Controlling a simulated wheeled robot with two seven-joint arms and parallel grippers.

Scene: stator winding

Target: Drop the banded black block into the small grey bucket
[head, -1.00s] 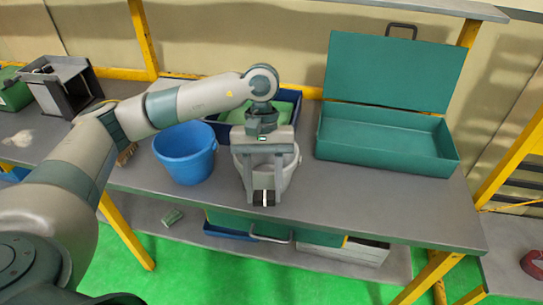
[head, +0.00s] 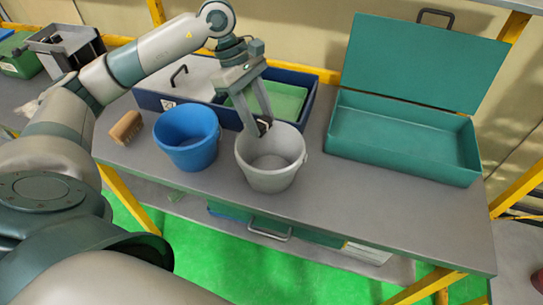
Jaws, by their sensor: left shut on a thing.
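My left gripper (head: 264,126) points down at the back left rim of the small grey bucket (head: 270,180). It is shut on the banded black block (head: 264,126), which shows as a small dark piece with a pale band between the fingertips. The block is at about rim height in this view; whether it is over the opening or just behind the rim, I cannot tell. The grey bucket stands upright on the table and its visible inside looks empty. My right gripper is not in view.
A blue bucket (head: 187,140) stands just left of the grey one. Behind them is a dark blue tray (head: 310,84) with a green insert. An open teal toolbox (head: 405,165) stands at the right. A brown brush-like block (head: 125,128) lies at the left. The front right tabletop (head: 400,220) is clear.

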